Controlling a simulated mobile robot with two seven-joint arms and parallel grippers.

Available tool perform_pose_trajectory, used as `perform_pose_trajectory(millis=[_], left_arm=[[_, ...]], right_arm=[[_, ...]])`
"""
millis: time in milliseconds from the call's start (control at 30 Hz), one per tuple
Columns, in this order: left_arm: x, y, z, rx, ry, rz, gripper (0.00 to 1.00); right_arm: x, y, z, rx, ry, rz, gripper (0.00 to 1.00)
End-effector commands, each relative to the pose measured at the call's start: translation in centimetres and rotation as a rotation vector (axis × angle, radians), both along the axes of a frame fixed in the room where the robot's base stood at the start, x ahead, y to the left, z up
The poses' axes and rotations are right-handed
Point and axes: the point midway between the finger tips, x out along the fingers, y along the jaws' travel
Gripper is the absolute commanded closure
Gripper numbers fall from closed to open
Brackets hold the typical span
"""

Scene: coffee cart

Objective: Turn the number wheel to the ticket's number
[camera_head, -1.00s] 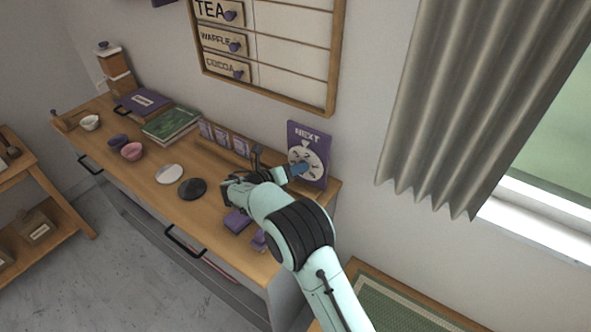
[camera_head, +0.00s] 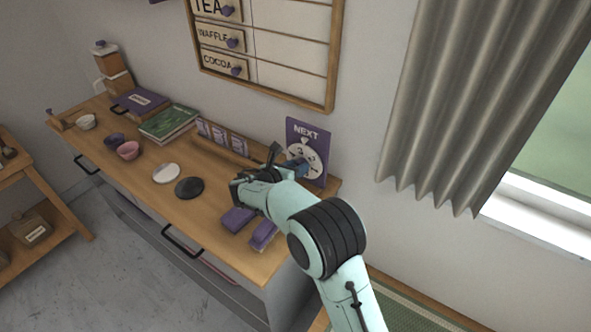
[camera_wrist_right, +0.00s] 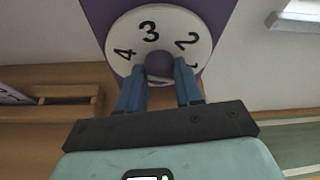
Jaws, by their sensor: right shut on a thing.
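The white number wheel (camera_head: 311,156) is mounted on the upright purple NEXT board (camera_head: 307,133) at the back right of the counter. In the right wrist view the wheel (camera_wrist_right: 125,32) shows 4, 3 and 2, with 3 near the top and a partly hidden 1 at right. My right gripper (camera_head: 298,168) is at the wheel's front, its blue fingers (camera_wrist_right: 159,75) shut on the purple centre knob (camera_wrist_right: 159,63). The wheel's lower part is hidden behind the fingers. I cannot make out a ticket's number. My left gripper is out of view.
Several purple cards (camera_head: 220,137) stand in a wooden rail left of the board. Two purple blocks (camera_head: 238,219) lie near the counter's front edge, below my right arm. A black disc (camera_head: 189,188) and a white disc (camera_head: 166,173) lie further left.

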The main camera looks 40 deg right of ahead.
Motion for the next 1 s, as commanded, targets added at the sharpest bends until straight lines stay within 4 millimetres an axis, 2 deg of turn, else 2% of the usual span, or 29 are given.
perform_pose_trajectory(millis=[467, 500, 567, 867, 1000], left_arm=[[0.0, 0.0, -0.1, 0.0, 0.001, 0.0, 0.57], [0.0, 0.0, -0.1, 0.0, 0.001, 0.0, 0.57], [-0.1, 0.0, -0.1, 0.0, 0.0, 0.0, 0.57], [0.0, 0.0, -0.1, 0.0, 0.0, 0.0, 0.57], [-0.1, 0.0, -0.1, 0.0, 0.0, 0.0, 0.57]], right_arm=[[0.0, 0.0, 0.0, 0.005, -0.017, 0.001, 0.95], [0.0, 0.0, 0.0, 0.005, -0.017, 0.001, 0.58], [0.0, 0.0, 0.0, 0.005, -0.017, 0.001, 0.39], [0.0, 0.1, 0.0, 0.005, -0.017, 0.001, 0.39], [-0.2, 1.1, 0.4, 0.006, -0.017, 0.003, 0.39]])
